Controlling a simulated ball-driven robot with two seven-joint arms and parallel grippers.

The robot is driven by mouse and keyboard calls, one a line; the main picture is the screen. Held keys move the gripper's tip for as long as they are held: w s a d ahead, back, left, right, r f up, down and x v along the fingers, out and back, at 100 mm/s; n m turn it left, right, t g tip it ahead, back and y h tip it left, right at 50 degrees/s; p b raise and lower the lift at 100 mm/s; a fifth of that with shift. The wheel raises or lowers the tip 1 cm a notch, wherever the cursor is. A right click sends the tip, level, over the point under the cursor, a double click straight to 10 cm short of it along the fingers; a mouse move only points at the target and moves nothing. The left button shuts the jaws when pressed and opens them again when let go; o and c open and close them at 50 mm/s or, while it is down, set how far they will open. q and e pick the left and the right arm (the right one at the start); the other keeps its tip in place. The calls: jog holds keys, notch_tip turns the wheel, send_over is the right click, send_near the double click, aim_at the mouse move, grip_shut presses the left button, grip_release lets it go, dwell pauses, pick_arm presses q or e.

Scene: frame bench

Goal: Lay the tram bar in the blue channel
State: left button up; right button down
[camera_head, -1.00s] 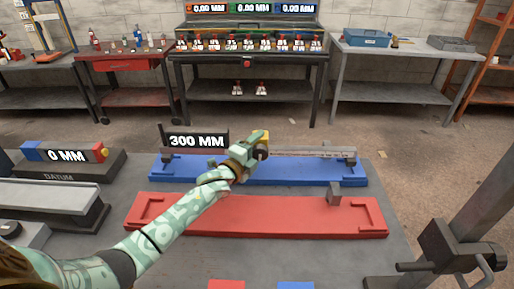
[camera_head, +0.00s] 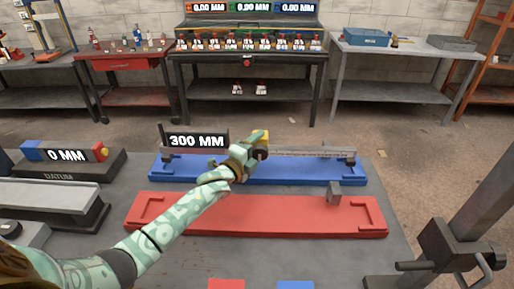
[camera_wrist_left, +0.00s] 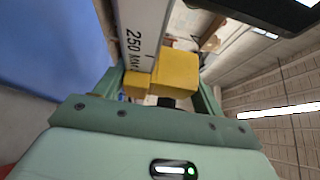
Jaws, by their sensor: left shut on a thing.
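The blue channel (camera_head: 245,179) lies behind the red channel (camera_head: 255,222) on the grey bench. The tram bar (camera_head: 310,153), a long pale bar with scale markings, runs left to right over the back of the blue channel. My left gripper (camera_head: 261,147) is shut on it, and a yellow block shows at the grip. In the left wrist view the tram bar (camera_wrist_left: 142,32) reads "250 MM" between the fingers, with the yellow block (camera_wrist_left: 175,75) beside it. My arm and gripper hide the bar's left part. I cannot tell whether the bar touches the channel. My right gripper is out of view.
A "300 MM" sign (camera_head: 197,141) stands behind the blue channel's left part. A grey block (camera_head: 333,191) sits at the red channel's back edge. The datum block (camera_head: 68,164) is at left, and a dark clamp on a post (camera_head: 455,252) at right.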

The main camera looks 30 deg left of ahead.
pick_arm(q)
jog(key=shift+f+b, duration=1.3)
jog(key=shift+f, duration=0.5)
jog(key=o, duration=1.8)
jog(key=shift+r, duration=0.1)
